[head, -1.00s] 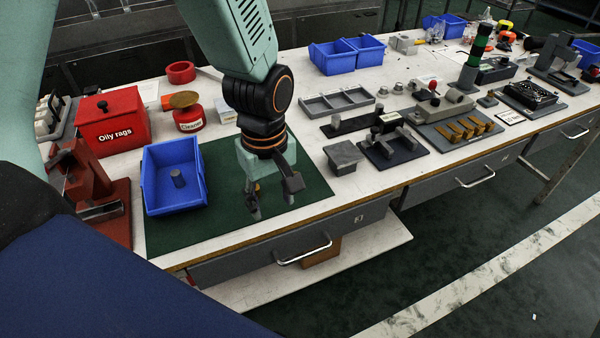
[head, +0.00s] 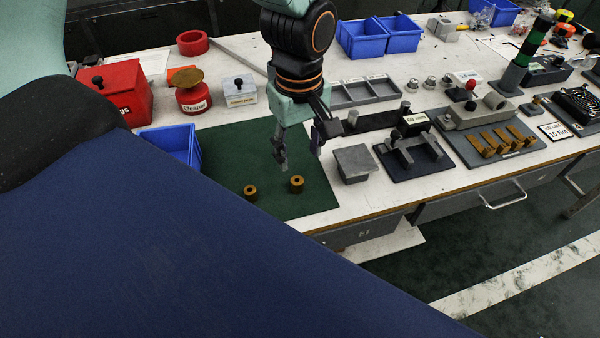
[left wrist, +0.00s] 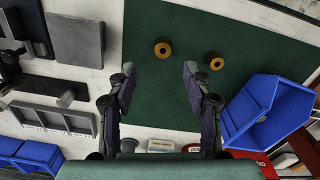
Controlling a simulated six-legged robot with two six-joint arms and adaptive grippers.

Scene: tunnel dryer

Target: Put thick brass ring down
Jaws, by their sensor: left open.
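Two small brass rings stand on the green mat (head: 225,150), apart from each other. One ring (head: 297,184) is nearer the grey block, the other ring (head: 250,191) nearer the blue bin. The first looks slightly taller, but I cannot tell surely which is the thick one. In the left wrist view they are the left ring (left wrist: 163,50) and the right ring (left wrist: 215,61). My left gripper (head: 300,160) is open and empty above the mat, apart from both rings. Its spread fingers show in the left wrist view (left wrist: 158,68). My right gripper is out of view.
A blue bin (head: 190,143) stands at the mat's left side, partly hidden by my body. A grey block (head: 355,163) and a dark fixture (head: 413,158) stand right of the mat. A cleaner tin (head: 194,98) and a white box (head: 239,90) stand behind it.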

